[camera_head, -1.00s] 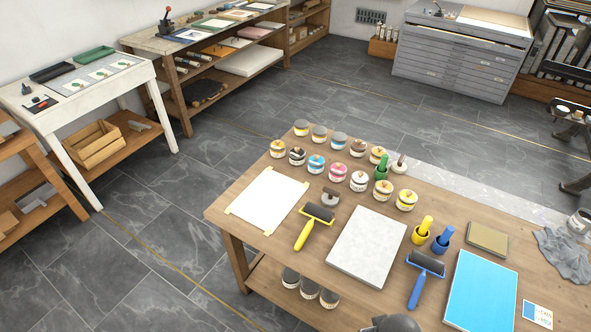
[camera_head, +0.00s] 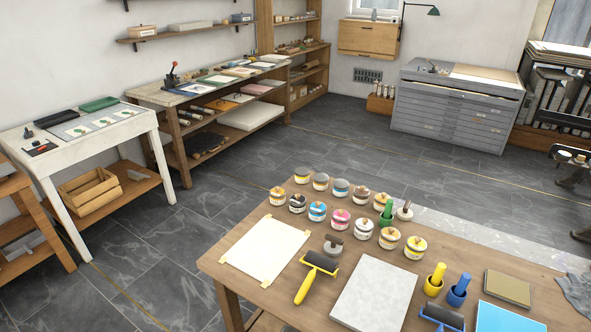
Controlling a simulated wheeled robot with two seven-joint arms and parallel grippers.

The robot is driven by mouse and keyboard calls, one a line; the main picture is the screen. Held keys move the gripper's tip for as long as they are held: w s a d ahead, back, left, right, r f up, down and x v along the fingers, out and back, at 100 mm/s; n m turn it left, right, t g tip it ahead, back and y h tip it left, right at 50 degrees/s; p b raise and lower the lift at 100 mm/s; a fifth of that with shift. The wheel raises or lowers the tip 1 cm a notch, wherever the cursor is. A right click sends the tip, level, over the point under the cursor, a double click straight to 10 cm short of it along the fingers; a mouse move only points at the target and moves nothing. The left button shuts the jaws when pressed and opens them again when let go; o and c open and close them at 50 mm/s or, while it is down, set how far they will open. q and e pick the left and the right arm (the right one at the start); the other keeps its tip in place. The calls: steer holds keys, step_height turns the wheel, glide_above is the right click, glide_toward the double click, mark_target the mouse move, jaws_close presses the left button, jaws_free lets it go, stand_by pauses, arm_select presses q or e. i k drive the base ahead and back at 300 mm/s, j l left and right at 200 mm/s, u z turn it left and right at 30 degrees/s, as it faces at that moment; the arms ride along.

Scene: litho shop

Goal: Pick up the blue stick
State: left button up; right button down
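A roller with a dark drum (camera_head: 441,318) lies in front of the blue stick, cut off by the bottom edge. Neither of my grippers is in view.
Several paint jars (camera_head: 341,219) stand in rows at the back of the table. A white sheet (camera_head: 267,250), a yellow-handled roller (camera_head: 312,281), a grey slab (camera_head: 374,292), a blue panel (camera_head: 508,318) and a tan block (camera_head: 508,288) also lie there. Grey floor surrounds the table.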

mark_target(465, 278)
steer(key=z, duration=1.25)
steer(key=u, duration=1.5)
steer(key=z, duration=1.5)
